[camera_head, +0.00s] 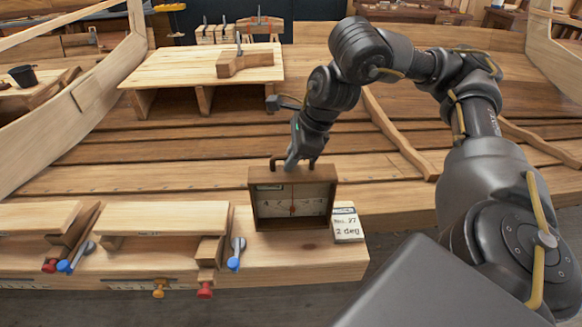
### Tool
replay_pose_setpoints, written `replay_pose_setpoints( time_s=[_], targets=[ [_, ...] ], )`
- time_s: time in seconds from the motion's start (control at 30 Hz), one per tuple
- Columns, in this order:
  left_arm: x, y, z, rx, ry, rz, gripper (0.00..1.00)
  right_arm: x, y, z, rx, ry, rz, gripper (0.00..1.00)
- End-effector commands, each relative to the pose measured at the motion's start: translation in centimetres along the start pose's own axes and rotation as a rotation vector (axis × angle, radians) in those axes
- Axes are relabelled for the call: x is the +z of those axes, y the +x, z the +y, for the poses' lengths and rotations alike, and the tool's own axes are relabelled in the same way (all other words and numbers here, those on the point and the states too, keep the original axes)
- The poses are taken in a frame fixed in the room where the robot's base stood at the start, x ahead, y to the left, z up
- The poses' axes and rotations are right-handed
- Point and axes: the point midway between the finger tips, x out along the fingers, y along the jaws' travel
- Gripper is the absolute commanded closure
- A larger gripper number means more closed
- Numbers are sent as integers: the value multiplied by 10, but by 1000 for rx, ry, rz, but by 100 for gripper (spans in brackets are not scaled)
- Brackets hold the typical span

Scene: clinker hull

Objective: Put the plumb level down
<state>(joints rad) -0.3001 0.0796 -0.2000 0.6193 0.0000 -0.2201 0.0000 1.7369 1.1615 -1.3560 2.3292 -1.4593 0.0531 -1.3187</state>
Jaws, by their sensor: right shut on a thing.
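The plumb level (292,202) is a square dark-wood box with a pale scale, a red pointer and a bar handle on top. It looks upright, its lower edge at the wooden bench (300,258); I cannot tell whether it rests fully on it. My right gripper (292,163) reaches down from above and is shut on the level's handle, partly hiding it. A small white block (347,224) with handwriting, including "2 deg", is just right of the level. My left gripper is not in view.
Low wooden stands (145,218) are left of the level, with blue-handled tools (236,253) and red knobs (204,290) along the bench front. A raised wooden platform (190,68) with a wooden block (245,65) stands behind. Hull planking (200,155) lies between. A curved wooden rib (400,140) is at right.

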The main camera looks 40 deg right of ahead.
Motion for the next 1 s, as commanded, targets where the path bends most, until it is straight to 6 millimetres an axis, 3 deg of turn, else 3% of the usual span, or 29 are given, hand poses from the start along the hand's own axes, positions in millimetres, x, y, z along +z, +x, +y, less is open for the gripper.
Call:
replay_pose_setpoints(
  time_s=[0.27, 0.73, 0.77, 0.9, 1.0],
  targets=[
    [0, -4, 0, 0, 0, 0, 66, -10, 23, 6, 4, 1, 2, 100],
    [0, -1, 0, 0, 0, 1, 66, -13, 30, 6, 1, 0, 0, 100],
    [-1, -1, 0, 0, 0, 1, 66, -13, 29, 6, 2, 0, 1, 85],
    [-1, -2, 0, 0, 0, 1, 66, -12, 29, 6, 2, 0, 1, 67],
    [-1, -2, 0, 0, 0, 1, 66, -12, 29, 6, 2, 0, 1, 66]
  ],
)
